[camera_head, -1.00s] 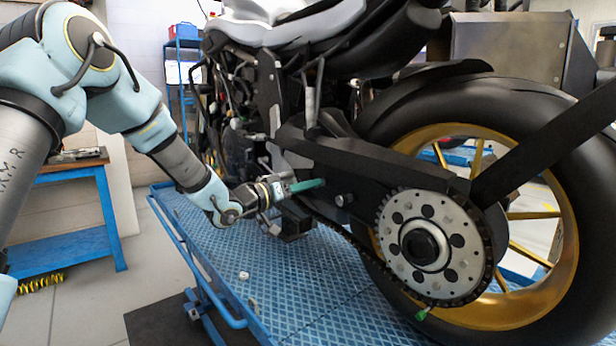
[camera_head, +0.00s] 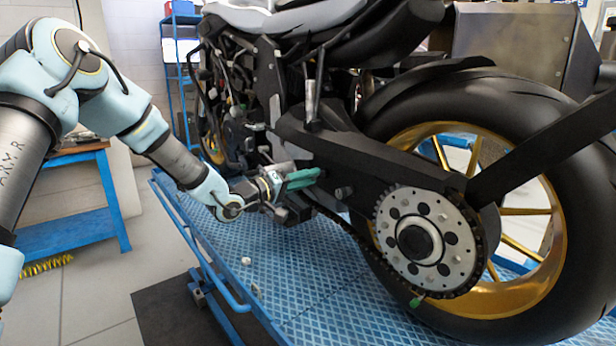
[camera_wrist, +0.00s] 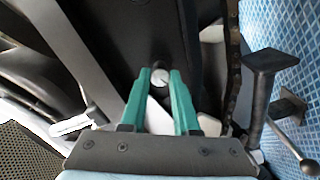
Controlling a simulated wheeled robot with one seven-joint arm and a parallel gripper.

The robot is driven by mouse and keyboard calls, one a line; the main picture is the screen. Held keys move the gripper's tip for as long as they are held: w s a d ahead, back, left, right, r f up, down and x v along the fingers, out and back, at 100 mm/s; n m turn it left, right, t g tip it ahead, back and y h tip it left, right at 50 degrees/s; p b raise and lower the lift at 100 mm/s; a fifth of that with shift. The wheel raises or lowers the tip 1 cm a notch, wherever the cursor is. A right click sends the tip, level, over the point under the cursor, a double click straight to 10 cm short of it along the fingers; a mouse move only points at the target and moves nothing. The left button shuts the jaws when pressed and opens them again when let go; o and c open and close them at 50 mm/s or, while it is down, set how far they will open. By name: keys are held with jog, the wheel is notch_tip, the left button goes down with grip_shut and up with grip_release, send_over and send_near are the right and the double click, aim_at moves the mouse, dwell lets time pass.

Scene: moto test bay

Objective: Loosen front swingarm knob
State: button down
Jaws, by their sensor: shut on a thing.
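The black swingarm (camera_head: 370,162) runs from mid-frame to the rear sprocket in the head view. My gripper (camera_head: 316,174) has two green fingers and reaches its side near the front end. In the wrist view, the fingertips of my gripper (camera_wrist: 160,74) are shut on the front swingarm knob (camera_wrist: 160,78), a small round grey knob between them. In the head view my fingers hide this knob. A second knob (camera_head: 344,192) sticks out of the swingarm a little right of my fingers and is apart from them.
The motorcycle stands on a blue textured lift platform (camera_head: 320,300) with a blue side rail (camera_head: 205,262). The rear wheel (camera_head: 560,130) and sprocket (camera_head: 425,240) are at right. A small white piece (camera_head: 246,261) lies on the platform. In the wrist view a black peg (camera_wrist: 262,80) stands at right.

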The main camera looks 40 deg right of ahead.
dwell(0.3)
jog(key=c, duration=0.7)
grip_release()
jog(key=shift+o, duration=0.2)
jog(key=shift+a, duration=0.1)
jog(key=a+b, duration=0.3)
jog(key=a, duration=0.7)
jog(key=shift+w+a, duration=0.25)
jog(key=shift+a, duration=0.1)
jog(key=shift+w, duration=0.1)
